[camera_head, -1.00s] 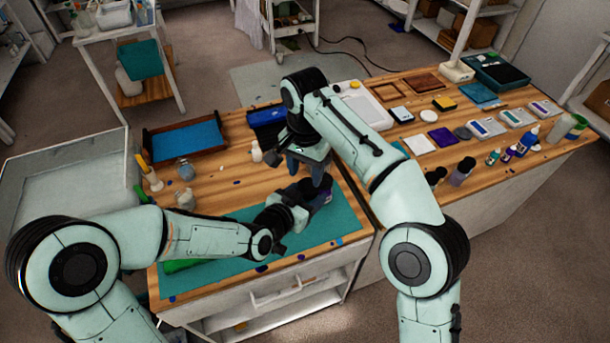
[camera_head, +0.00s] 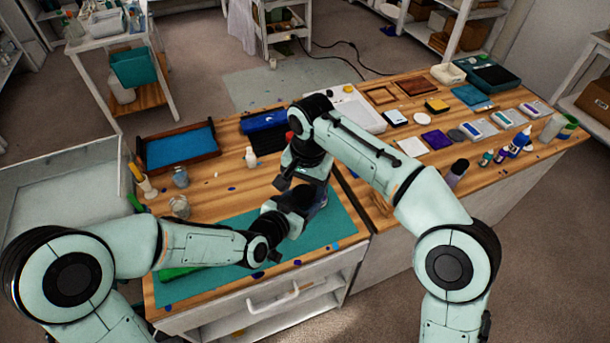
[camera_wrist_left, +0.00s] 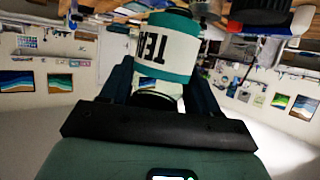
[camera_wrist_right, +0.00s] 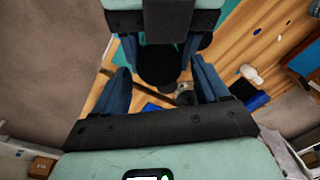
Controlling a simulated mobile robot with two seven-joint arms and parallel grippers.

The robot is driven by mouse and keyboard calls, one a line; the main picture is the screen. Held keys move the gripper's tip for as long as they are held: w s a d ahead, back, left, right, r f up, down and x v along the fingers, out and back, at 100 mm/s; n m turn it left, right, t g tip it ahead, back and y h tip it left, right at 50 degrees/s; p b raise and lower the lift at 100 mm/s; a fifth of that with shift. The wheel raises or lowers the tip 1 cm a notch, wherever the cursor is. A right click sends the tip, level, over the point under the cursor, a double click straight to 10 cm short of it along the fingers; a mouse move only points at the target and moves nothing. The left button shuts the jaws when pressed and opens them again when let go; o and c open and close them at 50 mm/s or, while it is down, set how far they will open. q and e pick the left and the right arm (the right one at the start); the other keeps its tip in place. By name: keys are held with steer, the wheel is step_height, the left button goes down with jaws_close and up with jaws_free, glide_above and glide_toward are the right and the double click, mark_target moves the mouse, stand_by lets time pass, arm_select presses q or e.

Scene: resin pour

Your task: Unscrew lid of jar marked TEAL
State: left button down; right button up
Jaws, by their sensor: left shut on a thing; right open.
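The jar (camera_wrist_left: 168,50) has a white label reading TEAL, which appears upside down in the left wrist view, with teal bands. My left gripper (camera_head: 292,208) is shut on it, with blue fingers at either side, above the teal mat (camera_head: 230,222). A dark round part, apparently the lid (camera_wrist_right: 157,66), shows between the fingers of my right gripper (camera_wrist_right: 160,78) in the right wrist view. The right gripper is open and points down from above, close to the left one. In the head view the two grippers hide most of the jar. I cannot tell whether the right fingers touch the lid.
A blue-filled tray (camera_head: 180,147) stands at the back left of the bench, with small jars (camera_head: 180,206) in front of it. A white bottle (camera_head: 251,157) stands behind the grippers. Several bottles, pads and boxes cover the right bench.

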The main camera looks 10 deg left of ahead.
steer(key=shift+f, duration=0.3)
steer(key=c, duration=1.1)
steer(key=n, duration=0.3)
steer(key=shift+a, duration=0.1)
steer(key=o, duration=1.2)
steer(key=shift+c, duration=0.2)
steer(key=shift+r, duration=0.1)
